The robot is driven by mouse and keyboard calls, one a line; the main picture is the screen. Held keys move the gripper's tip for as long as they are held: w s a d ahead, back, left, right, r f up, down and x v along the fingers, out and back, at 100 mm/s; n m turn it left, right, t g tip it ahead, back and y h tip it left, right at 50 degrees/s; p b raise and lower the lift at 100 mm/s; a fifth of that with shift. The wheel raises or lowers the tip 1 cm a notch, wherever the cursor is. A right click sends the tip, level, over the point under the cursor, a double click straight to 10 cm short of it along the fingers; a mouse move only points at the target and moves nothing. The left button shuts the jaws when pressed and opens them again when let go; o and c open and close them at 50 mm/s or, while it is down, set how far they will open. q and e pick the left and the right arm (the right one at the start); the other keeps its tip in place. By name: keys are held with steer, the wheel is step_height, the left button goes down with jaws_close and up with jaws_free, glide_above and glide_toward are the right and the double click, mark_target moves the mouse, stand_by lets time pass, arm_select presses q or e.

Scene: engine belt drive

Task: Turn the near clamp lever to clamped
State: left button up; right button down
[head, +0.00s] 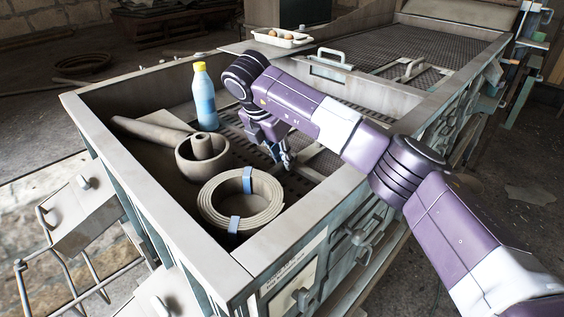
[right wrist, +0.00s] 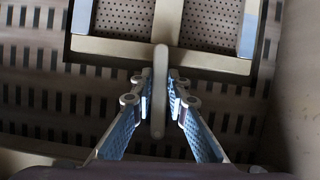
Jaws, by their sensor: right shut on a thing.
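My right arm reaches over the wall of the grey metal box from the right in the head view. My right gripper (head: 285,160) is low inside the box, pointing down. In the right wrist view its fingers (right wrist: 159,100) are shut on a slim grey bar with rounded ends, which looks like the clamp lever (right wrist: 159,65). The bar runs up and down in that view and overlaps the edge of a frame with perforated panels (right wrist: 208,60). In the head view my arm and gripper hide the lever. My left gripper is not in view.
A coiled belt with blue ties (head: 235,220), a round bowl-like part (head: 190,168) and a blue bottle with a yellow cap (head: 204,100) stand left of the gripper. The box's near wall (head: 290,230) is close. A white tray (head: 296,43) sits at the back.

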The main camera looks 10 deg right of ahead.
steer(key=shift+m, duration=0.4)
steer(key=c, duration=1.9)
jaws_free()
steer(key=shift+r, duration=0.1)
steer(key=v, duration=1.2)
steer(key=shift+w+a, duration=0.1)
steer(key=shift+w, duration=0.05)
